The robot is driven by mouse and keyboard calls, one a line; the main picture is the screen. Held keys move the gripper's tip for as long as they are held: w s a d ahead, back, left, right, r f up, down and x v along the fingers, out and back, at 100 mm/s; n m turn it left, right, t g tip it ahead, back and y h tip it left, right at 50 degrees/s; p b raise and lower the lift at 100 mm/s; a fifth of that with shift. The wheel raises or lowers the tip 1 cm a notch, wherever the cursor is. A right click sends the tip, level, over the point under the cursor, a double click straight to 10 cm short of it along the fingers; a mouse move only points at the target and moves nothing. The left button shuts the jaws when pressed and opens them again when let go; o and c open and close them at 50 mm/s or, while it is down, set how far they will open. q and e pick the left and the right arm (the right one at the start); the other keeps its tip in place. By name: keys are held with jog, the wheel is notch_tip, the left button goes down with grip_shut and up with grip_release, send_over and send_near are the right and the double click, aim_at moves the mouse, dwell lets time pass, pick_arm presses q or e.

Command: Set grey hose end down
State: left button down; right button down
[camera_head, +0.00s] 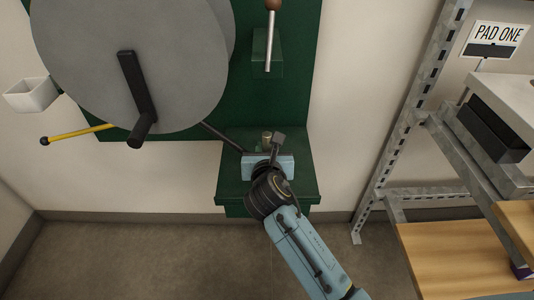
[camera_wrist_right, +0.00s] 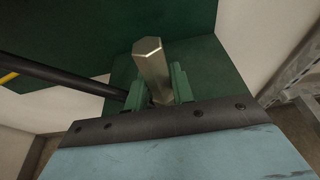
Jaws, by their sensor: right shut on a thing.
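The hose end shows as a brass hexagonal fitting (camera_wrist_right: 152,68) in the right wrist view, standing up between two green jaw-like pieces just past my gripper's edge. My right gripper (camera_wrist_right: 158,92) is shut on it. In the head view my right gripper (camera_head: 266,148) is over a green shelf (camera_head: 300,178), with the small brass tip (camera_head: 267,136) just beyond it. A dark hose (camera_head: 222,136) runs from behind the big grey reel disc (camera_head: 130,45) down to the gripper. Whether the fitting touches the shelf is hidden. My left gripper is out of view.
A green back panel (camera_head: 295,70) carries a small bracket with a brown-knobbed lever (camera_head: 270,35). A black crank (camera_head: 133,95) and a yellow rod (camera_head: 80,133) stick out at left. A metal rack (camera_head: 400,120) with wooden shelves stands at right. Floor in front is clear.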

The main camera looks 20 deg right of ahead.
jog(key=shift+f, duration=0.1)
jog(key=shift+f, duration=0.1)
jog(key=c, duration=1.6)
grip_release()
jog(key=shift+f, duration=0.1)
jog(key=o, duration=0.4)
